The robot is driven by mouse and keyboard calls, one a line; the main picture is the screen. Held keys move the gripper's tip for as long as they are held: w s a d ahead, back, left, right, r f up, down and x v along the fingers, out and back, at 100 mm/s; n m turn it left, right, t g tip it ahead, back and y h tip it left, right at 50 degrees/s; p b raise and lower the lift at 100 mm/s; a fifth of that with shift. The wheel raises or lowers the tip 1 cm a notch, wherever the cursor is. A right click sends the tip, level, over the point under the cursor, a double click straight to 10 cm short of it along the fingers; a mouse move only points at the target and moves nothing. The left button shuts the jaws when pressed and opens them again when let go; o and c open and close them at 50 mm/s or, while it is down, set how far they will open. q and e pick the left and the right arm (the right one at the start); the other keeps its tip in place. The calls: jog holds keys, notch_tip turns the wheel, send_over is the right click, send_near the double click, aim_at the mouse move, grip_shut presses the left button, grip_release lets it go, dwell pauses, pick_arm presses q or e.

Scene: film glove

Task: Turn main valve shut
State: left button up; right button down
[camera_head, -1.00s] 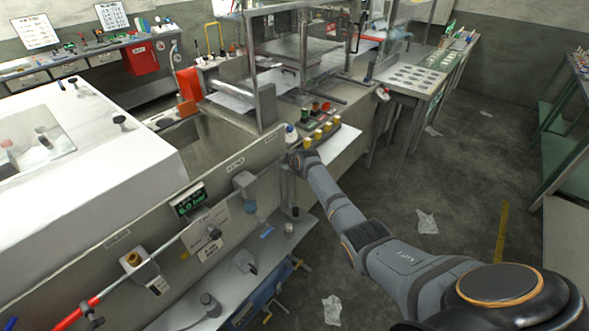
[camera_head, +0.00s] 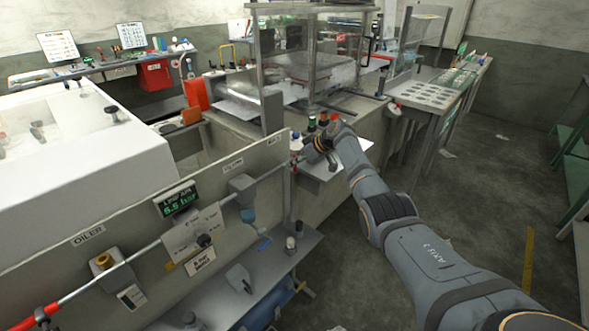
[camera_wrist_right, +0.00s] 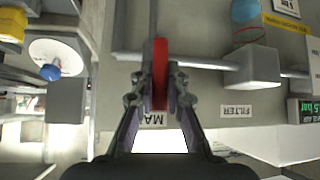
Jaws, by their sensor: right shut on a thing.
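The main valve's red handle (camera_wrist_right: 160,75) is between the fingertips of my right gripper (camera_wrist_right: 160,92) in the right wrist view. The fingers are shut on it from both sides. The handle appears upright in that picture, beside the grey pipe (camera_wrist_right: 205,63). A label starting "MA" (camera_wrist_right: 153,119) shows partly behind the gripper, upside down. In the head view my right gripper (camera_head: 308,158) is at the far end of the panel, and the handle is mostly hidden there. The line air display (camera_head: 178,200) reads about 5.5 bar. My left gripper is not in view.
The panel (camera_head: 130,235) carries the pipe, an oiler (camera_head: 112,262) and the filter block (camera_head: 241,185). A low shelf (camera_head: 265,275) with small items runs below it. Bottles with colored caps (camera_head: 322,120) stand behind my gripper. Floor to the right is mostly clear.

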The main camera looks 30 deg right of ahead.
jog(key=shift+f, duration=0.15)
dwell(0.3)
jog(key=c, duration=1.3)
grip_release()
jog(key=shift+d, duration=0.1)
jog(key=shift+c, duration=0.2)
jog(key=v, duration=1.2)
